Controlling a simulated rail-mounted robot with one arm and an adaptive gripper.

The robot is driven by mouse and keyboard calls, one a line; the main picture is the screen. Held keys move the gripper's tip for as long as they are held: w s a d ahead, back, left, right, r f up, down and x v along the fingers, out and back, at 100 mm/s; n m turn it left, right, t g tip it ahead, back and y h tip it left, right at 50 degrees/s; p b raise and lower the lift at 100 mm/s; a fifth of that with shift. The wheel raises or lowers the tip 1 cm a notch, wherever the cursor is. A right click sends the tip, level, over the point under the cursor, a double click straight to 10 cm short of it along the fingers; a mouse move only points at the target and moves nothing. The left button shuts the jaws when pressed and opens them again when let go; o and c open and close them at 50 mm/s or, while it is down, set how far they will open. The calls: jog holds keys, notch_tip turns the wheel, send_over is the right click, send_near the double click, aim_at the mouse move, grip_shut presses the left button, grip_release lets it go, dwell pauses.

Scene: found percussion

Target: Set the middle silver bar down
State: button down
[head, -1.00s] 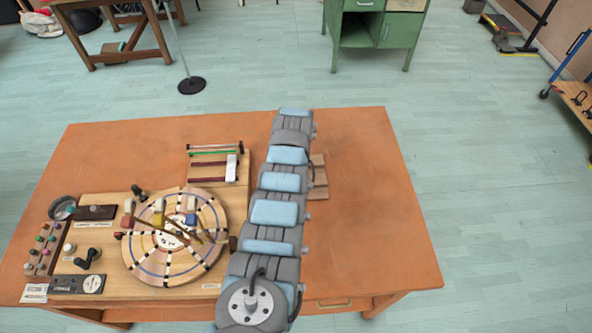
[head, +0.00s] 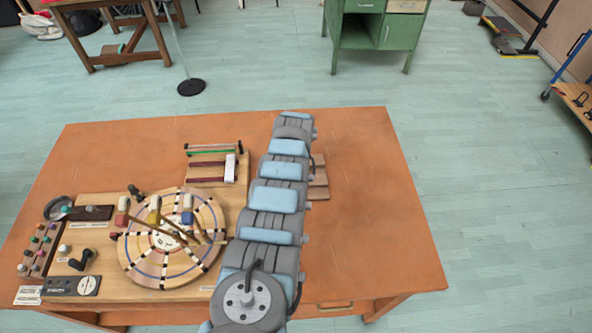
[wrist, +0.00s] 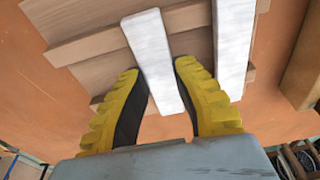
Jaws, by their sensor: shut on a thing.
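My gripper (wrist: 158,72) has two yellow fingers with dark inner pads. They are shut on a silver bar (wrist: 155,58), one finger on each side of it. The bar runs across the pale wooden rails of a small stand (wrist: 92,40); I cannot tell whether it touches them. A second silver bar (wrist: 234,50) lies across the rails to the right, apart from the held one. In the head view my arm hides the gripper, the bars and most of the stand (head: 319,180).
The orange table (head: 375,190) is clear to the right. At left, a wooden board carries a round patterned disc (head: 150,272) with sticks above it, knobs, and a rack (head: 205,181) with coloured rods and a white block (head: 230,168).

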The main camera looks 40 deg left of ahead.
jog(key=shift+f, duration=0.25)
jog(key=c, duration=1)
grip_release()
jog(key=shift+r, duration=0.1)
jog(key=shift+r, duration=0.1)
notch_tip(320, 180, up, 4)
jog(key=p, duration=0.3)
jog(key=shift+s+d+f, duration=0.1)
jog(key=shift+d+f, duration=0.05)
jog(key=shift+f, duration=0.1)
jog(key=shift+s+d+r, duration=0.15)
jog(key=shift+d+r, duration=0.05)
jog(key=shift+r, duration=1.2)
jog(key=shift+s+d+r, duration=0.15)
jog(key=shift+s+r, duration=0.05)
jog(key=shift+r, duration=1.2)
jog(key=shift+s+d+r, duration=0.15)
jog(key=shift+d+r, duration=0.05)
jog(key=shift+r, duration=1.2)
